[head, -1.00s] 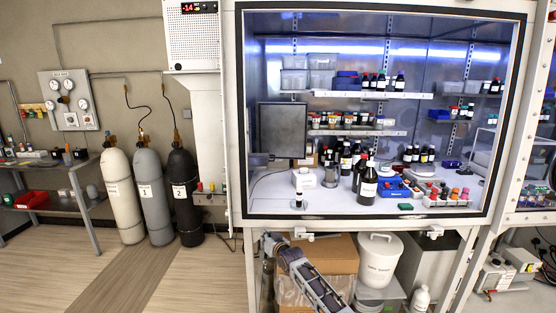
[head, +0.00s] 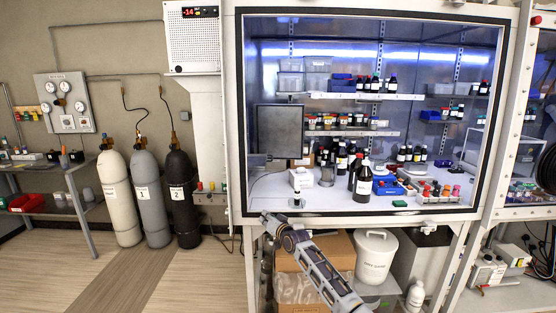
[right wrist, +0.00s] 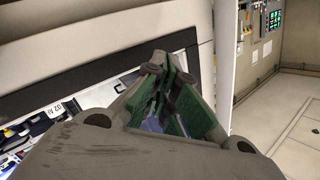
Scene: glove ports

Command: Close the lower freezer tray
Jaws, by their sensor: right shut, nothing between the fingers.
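No freezer tray can be made out in these frames. A white wall unit (head: 192,45) with a red "-14" display hangs at the upper left of the glass-fronted cabinet in the head view; no open tray shows on it. My right gripper (head: 268,220) is at the cabinet's lower front edge, left of centre, with my arm rising from the bottom. In the right wrist view its fingers (right wrist: 165,92) are shut and empty, close to the cabinet's white and black front frame. My left gripper is not in view.
The cabinet (head: 236,120) holds bottles, bins and a dark screen (head: 280,131). Below it are a cardboard box (head: 335,250) and a white bucket (head: 376,256). Gas cylinders (head: 148,195) stand left, beside a shelf table (head: 50,208). The floor (head: 120,275) at front left is clear.

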